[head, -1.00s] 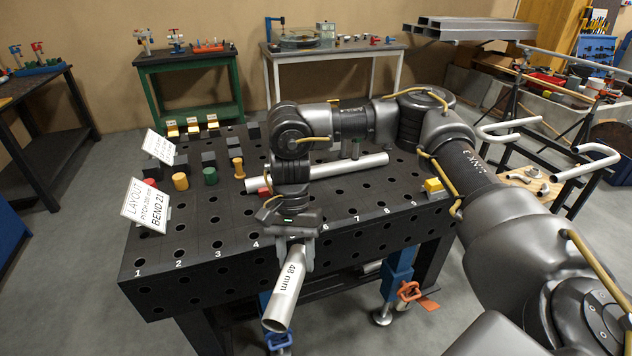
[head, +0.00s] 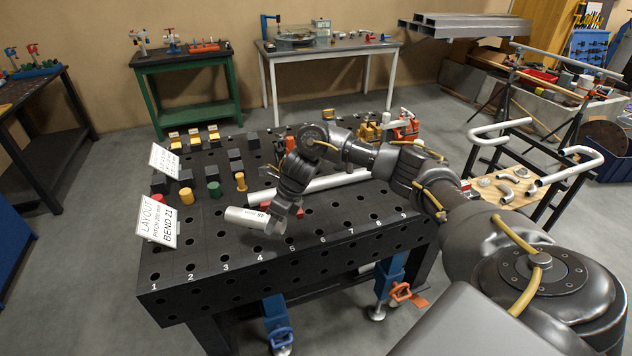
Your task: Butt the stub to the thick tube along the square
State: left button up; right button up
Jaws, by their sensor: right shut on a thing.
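The stub (head: 248,219) is a short silver tube with a printed size label. My right gripper (head: 279,215) is shut on its right end and holds it nearly level over the front of the black perforated table (head: 190,248). Its open end points left. The thick tube (head: 340,181) is a longer silver tube lying across the table behind my gripper. My gripper and wrist hide part of it, and its left end shows just behind the stub. The stub and thick tube look apart. I cannot make out the square clearly. My left gripper is not in view.
A yellow cylinder (head: 186,195), a green cylinder (head: 213,188) and dark blocks stand left of the tubes. A layout sign (head: 157,220) stands at the table's left edge. Red and yellow clamps (head: 405,128) are at the back right. The table's front strip is clear.

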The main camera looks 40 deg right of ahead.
pick_arm(q)
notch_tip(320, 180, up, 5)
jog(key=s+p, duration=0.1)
jog(key=p, duration=0.3)
pick_arm(e)
jog(key=d+m+t+h, duration=0.2)
jog(key=d+m+h, duration=0.2)
jog(key=d+m, duration=0.9)
jog(key=shift+w+d+f+n+b, duration=0.1)
jog(key=shift+d+f+n+b, duration=0.25)
jog(key=shift+f+b, duration=0.4)
jog(key=shift+w+d+f+n+b, duration=0.1)
jog(key=shift+d+f+n+b, duration=0.3)
jog(key=shift+f+b, duration=0.35)
jog(key=shift+d+f+n+b, duration=0.35)
jog(key=shift+f+b, duration=0.2)
jog(key=shift+f, duration=0.35)
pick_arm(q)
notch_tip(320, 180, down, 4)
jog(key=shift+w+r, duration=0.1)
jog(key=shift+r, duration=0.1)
pick_arm(e)
jog(key=shift+s, duration=0.2)
jog(key=shift+a+f, duration=0.1)
jog(key=shift+f, duration=0.05)
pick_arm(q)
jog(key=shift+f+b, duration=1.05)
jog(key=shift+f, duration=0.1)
pick_arm(e)
jog(key=shift+f, duration=1.2)
